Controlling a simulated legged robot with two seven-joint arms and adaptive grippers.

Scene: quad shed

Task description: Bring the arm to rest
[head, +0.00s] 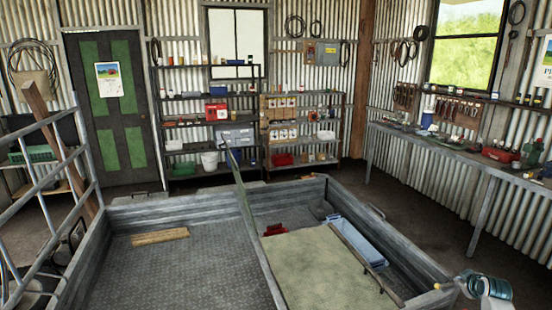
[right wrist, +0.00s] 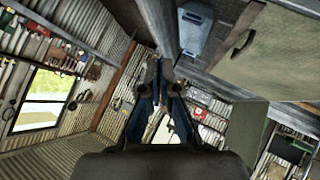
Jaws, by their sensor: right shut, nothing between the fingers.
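My right arm (head: 488,287) enters the head view at the bottom right corner, with a teal and white link showing. My right gripper (head: 440,286) is at its end, small and dark, by the right wall of the metal tray. In the right wrist view the same gripper (right wrist: 160,68) points away from the camera. Its two blue-sided fingers come together at the tips, shut with nothing between them. I cannot tell whether it touches the tray wall. My left arm and left gripper are not in view.
A workbench (head: 455,150) runs along the right wall. Shelves (head: 210,95) stand at the back. Floor shows between tray and bench.

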